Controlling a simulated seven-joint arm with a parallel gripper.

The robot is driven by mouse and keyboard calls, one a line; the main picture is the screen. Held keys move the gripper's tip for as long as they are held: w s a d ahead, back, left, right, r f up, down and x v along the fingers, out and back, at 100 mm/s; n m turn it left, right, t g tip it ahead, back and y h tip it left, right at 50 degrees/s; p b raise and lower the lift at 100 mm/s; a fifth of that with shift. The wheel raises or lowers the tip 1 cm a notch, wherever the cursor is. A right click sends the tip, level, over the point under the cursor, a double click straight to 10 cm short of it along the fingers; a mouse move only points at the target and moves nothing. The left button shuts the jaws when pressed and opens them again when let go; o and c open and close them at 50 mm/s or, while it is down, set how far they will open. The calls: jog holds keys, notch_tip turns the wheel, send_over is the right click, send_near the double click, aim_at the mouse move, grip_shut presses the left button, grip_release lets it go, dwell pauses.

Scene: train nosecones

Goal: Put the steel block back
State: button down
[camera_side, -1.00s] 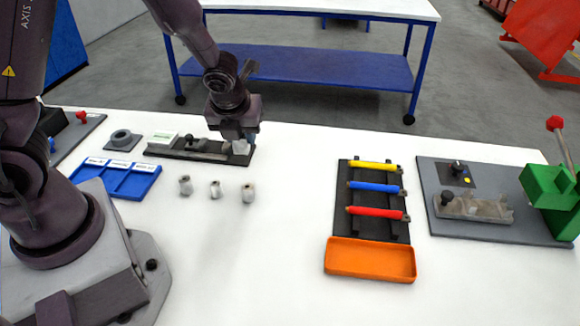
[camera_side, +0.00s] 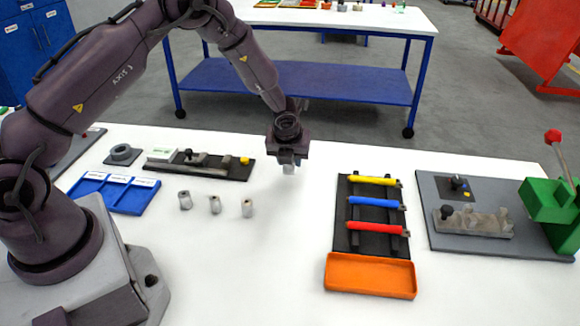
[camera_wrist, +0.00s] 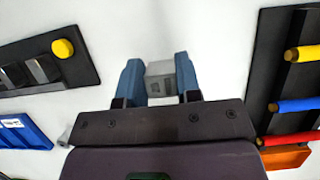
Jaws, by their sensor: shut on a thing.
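My gripper (camera_side: 289,164) is shut on the steel block, a small grey block (camera_wrist: 161,80) held between the two blue fingers in the wrist view. In the side view the block (camera_side: 289,169) shows just below the fingers, and I cannot tell how far it is above the white table. The gripper is over bare table between the black fixture plate (camera_side: 215,171) on the left and the black rack on the right. A yellow round knob (camera_side: 245,160) shows at the right end of the fixture plate, also in the wrist view (camera_wrist: 62,48).
Several grey cylindrical pieces (camera_side: 215,204) stand in front of the fixture plate. A blue tray (camera_side: 128,200) lies left. The black rack (camera_side: 350,241) holds yellow, blue and red handles, with an orange tray (camera_side: 371,289) in front. A grey plate with a green press (camera_side: 548,205) is far right.

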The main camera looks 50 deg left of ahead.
aim_at(290, 167)
jog(key=shift+f, duration=1.5)
jog(key=shift+f, duration=0.15)
jog(key=c, duration=0.8)
grip_release()
